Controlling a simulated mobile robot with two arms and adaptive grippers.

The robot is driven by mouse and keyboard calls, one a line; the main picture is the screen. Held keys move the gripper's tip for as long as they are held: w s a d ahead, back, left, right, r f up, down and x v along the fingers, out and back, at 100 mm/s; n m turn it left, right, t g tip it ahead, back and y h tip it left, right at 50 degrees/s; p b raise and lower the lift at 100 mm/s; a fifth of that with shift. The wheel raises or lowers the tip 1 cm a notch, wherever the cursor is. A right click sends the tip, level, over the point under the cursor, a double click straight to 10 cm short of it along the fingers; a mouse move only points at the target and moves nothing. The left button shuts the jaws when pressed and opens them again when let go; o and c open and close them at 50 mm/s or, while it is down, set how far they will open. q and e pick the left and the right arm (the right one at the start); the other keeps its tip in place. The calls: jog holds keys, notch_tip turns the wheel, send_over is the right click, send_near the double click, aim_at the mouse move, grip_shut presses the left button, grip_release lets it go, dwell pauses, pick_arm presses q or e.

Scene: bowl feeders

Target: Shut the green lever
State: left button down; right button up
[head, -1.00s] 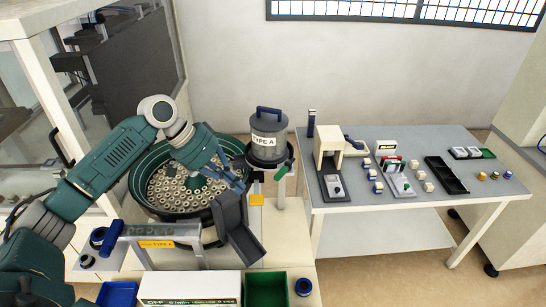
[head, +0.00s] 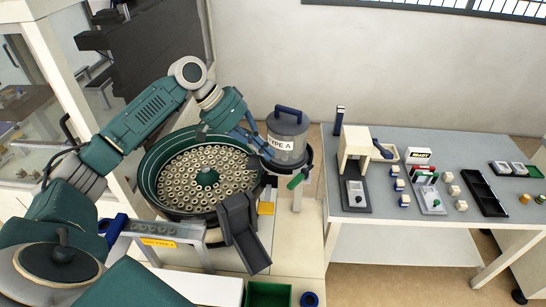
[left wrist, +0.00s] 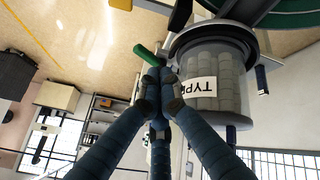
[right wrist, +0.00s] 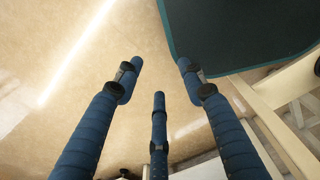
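The green lever (head: 298,181) sticks out under the clear-walled TYPE A canister (head: 287,138), beside the bowl feeder. My left gripper (head: 262,148) is at the canister's left side, between it and the bowl, apart from the lever in the head view. In the left wrist view the left fingertips (left wrist: 161,76) are drawn together with nothing visible between them. The green lever (left wrist: 146,54) shows just beyond the tips; whether they touch cannot be told. My right gripper (right wrist: 158,78) is open and empty above the floor, out of the head view.
The round green bowl (head: 150,180) holds many small rings. A grey table (head: 400,225) at right carries small blocks, trays and a fixture. A green bin (head: 268,295) is at the front.

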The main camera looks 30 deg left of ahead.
aim_at(301, 177)
pick_arm(q)
jog(key=p+x, duration=0.2)
jog(key=x, duration=0.6)
jog(key=shift+d+f+p, duration=0.2)
jog(key=shift+f+p, duration=0.1)
jog(key=shift+p, duration=0.05)
pick_arm(e)
jog(key=r, duration=0.1)
jog(key=w+r, duration=0.1)
jog(key=r, duration=0.1)
jog(key=shift+w+r, duration=0.1)
jog(key=shift+w, duration=0.2)
jog(key=shift+w+a, duration=0.1)
